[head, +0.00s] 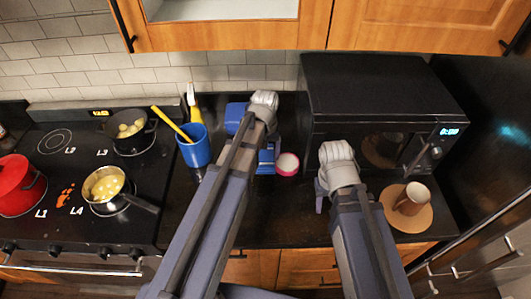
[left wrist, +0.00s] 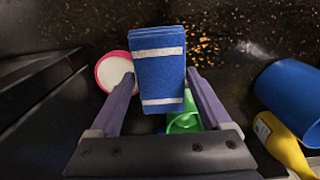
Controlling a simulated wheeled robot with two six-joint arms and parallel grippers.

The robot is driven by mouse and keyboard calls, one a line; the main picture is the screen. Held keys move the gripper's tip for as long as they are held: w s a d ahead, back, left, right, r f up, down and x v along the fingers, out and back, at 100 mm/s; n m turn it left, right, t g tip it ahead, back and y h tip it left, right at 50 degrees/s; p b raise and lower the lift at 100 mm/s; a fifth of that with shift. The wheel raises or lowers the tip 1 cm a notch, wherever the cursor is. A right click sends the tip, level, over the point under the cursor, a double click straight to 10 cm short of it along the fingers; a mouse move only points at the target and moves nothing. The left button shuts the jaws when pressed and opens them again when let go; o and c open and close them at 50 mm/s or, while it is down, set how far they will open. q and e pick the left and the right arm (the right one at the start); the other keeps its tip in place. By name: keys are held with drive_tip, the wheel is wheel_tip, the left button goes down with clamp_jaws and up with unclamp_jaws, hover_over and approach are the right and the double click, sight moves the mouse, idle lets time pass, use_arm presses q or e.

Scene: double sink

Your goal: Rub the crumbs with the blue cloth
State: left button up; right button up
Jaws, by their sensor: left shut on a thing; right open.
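The blue cloth (left wrist: 158,75) with white stripes is between the fingers of my left gripper (left wrist: 163,78), which is shut on it. In the head view the cloth (head: 266,158) shows beside my left arm, over the dark counter, partly hidden. I cannot tell whether it touches the counter. Orange crumb-like bits (head: 66,195) lie on the black stovetop, left of the pot with pale pieces. Brown specks (left wrist: 205,42) also show on the dark surface beyond the cloth in the left wrist view. My right gripper (head: 320,197) is open and empty in front of the microwave.
A blue cup (head: 194,146) with a yellow utensil and a yellow bottle (head: 193,100) stand left of my left arm. A pink-rimmed round container (head: 287,164) is beside the cloth. A red pot (head: 20,186) is on the stove. A brown mug (head: 411,199) is at right.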

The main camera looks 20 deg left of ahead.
use_arm(q)
drive_tip(key=shift+f+b, duration=2.35)
drive_tip(key=shift+f, duration=0.25)
use_arm(e)
drive_tip(key=shift+f, duration=2.65)
use_arm(q)
drive_tip(key=shift+f+b, duration=0.35)
use_arm(e)
drive_tip(key=shift+f, duration=0.35)
use_arm(q)
drive_tip(key=shift+a, duration=0.1)
drive_tip(key=shift+s+a+r, duration=0.1)
drive_tip(key=shift+s+a, duration=0.2)
drive_tip(key=shift+a, duration=0.65)
drive_tip(key=shift+s+a+r, duration=0.1)
drive_tip(key=shift+s+a, duration=0.15)
drive_tip(key=shift+a, duration=0.65)
use_arm(e)
drive_tip(key=shift+r, duration=0.15)
use_arm(q)
drive_tip(key=shift+f, duration=0.1)
drive_tip(key=shift+s+a+f, duration=0.1)
drive_tip(key=shift+s+a, duration=0.2)
drive_tip(key=shift+a, duration=0.65)
drive_tip(key=shift+s+a, duration=0.25)
drive_tip(key=shift+a, duration=0.7)
